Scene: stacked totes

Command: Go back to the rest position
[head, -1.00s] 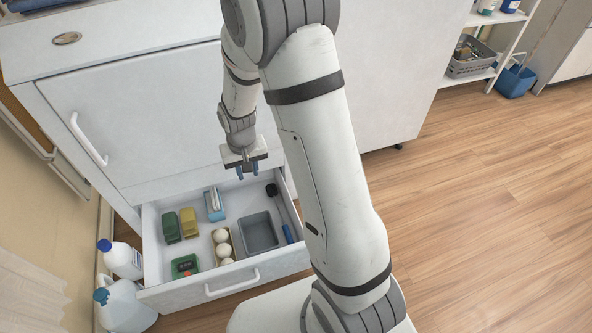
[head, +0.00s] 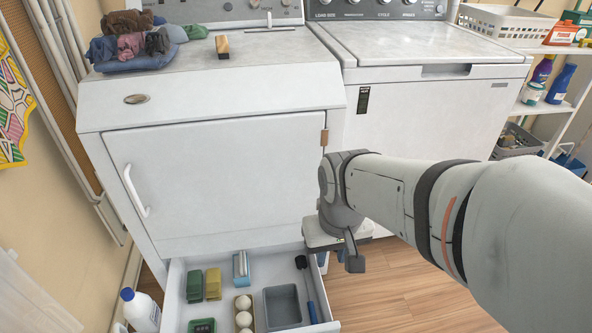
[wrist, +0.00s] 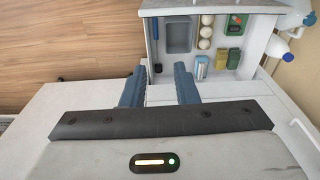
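My gripper (wrist: 159,70) shows in the wrist view with its two blue fingers apart and nothing between them. In the head view my gripper is largely hidden by my wrist, at the right side of the open drawer in front of the white dryer (head: 215,180). The open drawer (head: 177,290) sits at the dryer's foot. It also shows at the top of the wrist view (wrist: 175,72), beyond the fingers.
A bottle (head: 141,311) stands left. Clothes (head: 135,45) lie on top. A washer (head: 430,115) stands right.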

